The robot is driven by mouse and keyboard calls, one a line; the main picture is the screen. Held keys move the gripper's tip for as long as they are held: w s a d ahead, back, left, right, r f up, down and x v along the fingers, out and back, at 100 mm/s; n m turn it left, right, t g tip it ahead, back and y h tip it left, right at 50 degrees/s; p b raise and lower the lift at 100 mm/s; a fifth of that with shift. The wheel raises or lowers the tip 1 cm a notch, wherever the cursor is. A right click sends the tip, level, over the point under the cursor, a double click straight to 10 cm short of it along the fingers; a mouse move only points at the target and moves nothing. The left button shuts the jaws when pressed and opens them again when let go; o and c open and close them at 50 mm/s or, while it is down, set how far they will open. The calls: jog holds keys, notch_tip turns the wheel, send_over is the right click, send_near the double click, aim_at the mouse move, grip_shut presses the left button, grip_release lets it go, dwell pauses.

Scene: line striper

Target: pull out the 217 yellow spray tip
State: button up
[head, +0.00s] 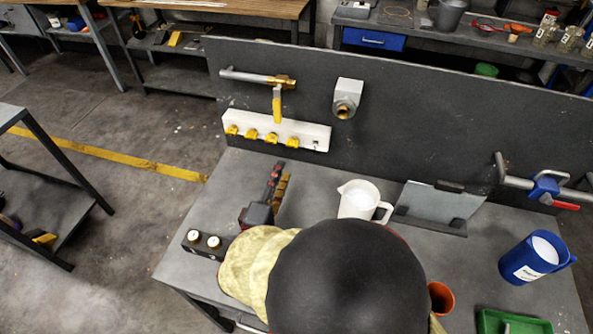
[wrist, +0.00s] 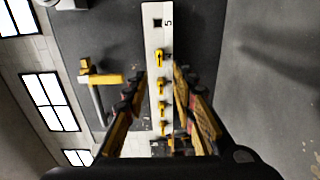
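A white rail (head: 303,129) on the dark upright panel holds a row of several yellow spray tips (head: 271,139). The row also shows in the wrist view (wrist: 161,86), running away between my fingers. No 217 marking is legible, so I cannot tell which tip it is. The rail's end position, marked 5 in the wrist view, shows an empty dark square hole (wrist: 158,23). My gripper (head: 279,174) is in front of and below the rail in the head view. In the wrist view my gripper (wrist: 160,77) is open, with nothing held between its fingers.
A brass valve with a yellow handle (head: 277,103) hangs above the rail. A grey block with a brass fitting (head: 343,107) is to its right. A white jug (head: 357,201), a grey plate on a stand (head: 437,204) and a blue jug (head: 530,258) stand on the bench.

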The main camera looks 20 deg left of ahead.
aim_at(291, 146)
jog(key=shift+w+a+b, duration=0.15)
jog(key=shift+w+b, duration=0.05)
jog(key=shift+w, duration=1.45)
jog(key=shift+w+a+b, duration=0.2)
jog(key=shift+w+b, duration=0.05)
jog(key=shift+w, duration=1.4)
jog(key=shift+w+a+b, duration=0.15)
jog(key=shift+w+b, duration=0.05)
jog(key=shift+w, duration=1.45)
jog(key=shift+b, duration=0.4)
jog(key=shift+c, duration=0.2)
grip_shut()
